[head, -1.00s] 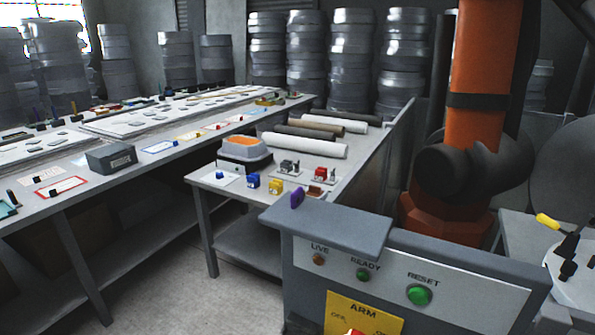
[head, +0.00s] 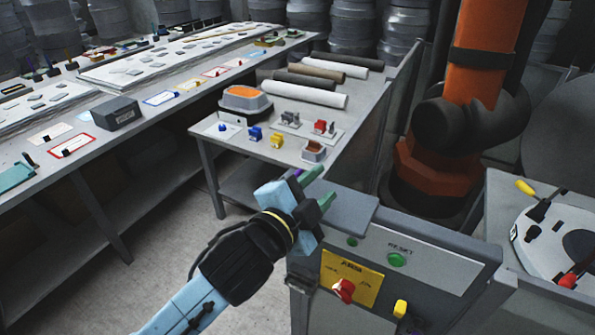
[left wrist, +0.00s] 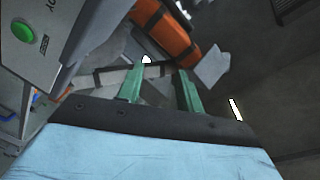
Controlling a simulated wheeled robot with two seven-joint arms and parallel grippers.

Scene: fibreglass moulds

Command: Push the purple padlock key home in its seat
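The purple padlock key (head: 298,172) shows only as a small purple patch behind my left gripper, at the left end of the grey control cabinet's top ledge (head: 345,211). My left gripper (head: 319,187) is in front of it, with its green fingers apart. In the left wrist view the fingers (left wrist: 161,86) are also spread, with nothing between them, and the key does not show. I cannot tell whether the gripper touches the key. The key's seat is hidden. My right gripper is not in view.
The cabinet front has a green RESET button (head: 397,260), a red knob (head: 343,290) on a yellow plate and a yellow knob (head: 400,308). Behind stands a table (head: 215,150) with small blue, yellow and red pieces. An orange robot arm (head: 490,60) rises behind the cabinet.

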